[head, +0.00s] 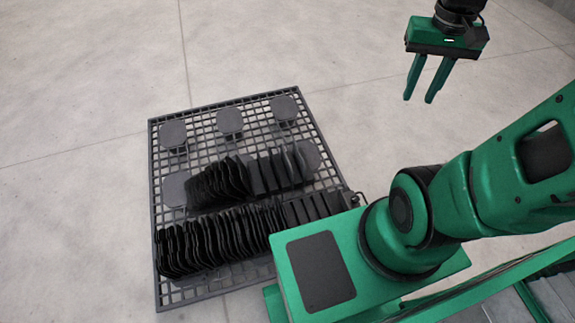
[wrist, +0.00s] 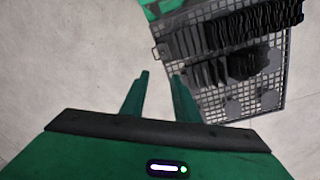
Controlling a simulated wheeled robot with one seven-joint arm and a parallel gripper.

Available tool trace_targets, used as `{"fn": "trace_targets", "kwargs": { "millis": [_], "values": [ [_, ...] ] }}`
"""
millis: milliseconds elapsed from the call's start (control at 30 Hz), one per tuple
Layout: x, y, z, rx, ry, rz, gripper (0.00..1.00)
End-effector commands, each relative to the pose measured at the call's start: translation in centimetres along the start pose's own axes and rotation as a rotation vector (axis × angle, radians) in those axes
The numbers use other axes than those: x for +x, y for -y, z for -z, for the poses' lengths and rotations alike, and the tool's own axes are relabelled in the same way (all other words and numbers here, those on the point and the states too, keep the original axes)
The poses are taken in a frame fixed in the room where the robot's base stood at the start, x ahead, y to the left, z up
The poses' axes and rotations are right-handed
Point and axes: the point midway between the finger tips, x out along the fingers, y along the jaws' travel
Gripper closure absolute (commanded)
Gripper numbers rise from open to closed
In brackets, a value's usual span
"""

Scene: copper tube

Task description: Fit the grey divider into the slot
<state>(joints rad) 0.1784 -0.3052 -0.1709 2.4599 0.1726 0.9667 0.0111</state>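My gripper (head: 418,98) hangs over the floor at the upper right of the head view, to the right of the grid rack (head: 153,215). Its two green fingers are apart with nothing between them. In the wrist view my gripper (wrist: 161,75) shows the same gap, with bare floor behind it. Two rows of upright plates stand on the rack: wavy black plates (head: 215,183) on the left and straighter dark-grey plates (head: 268,173) on the right. Any of the straight plates may be the grey divider; I cannot single it out. The slot is too small to tell.
Several flat grey round-cornered pads (head: 229,121) stand on the rack's far side. A small hook or handle (head: 357,198) sticks out at its right edge. My arm and base cover the rack's near right corner. The concrete floor (head: 90,70) around is clear.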

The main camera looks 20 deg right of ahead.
Motion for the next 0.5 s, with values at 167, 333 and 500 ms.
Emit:
{"fn": "trace_targets", "kwargs": {
  "millis": [167, 333, 500],
  "values": [
    [1.8, 2.6, 5.9, -0.058, -0.003, -0.037, 0.72],
    [4.3, 5.5, 11.0, -0.113, -0.011, -0.060, 0.72],
    [7.8, 8.9, 15.6, -0.171, -0.019, -0.075, 0.72]
  ]
}}
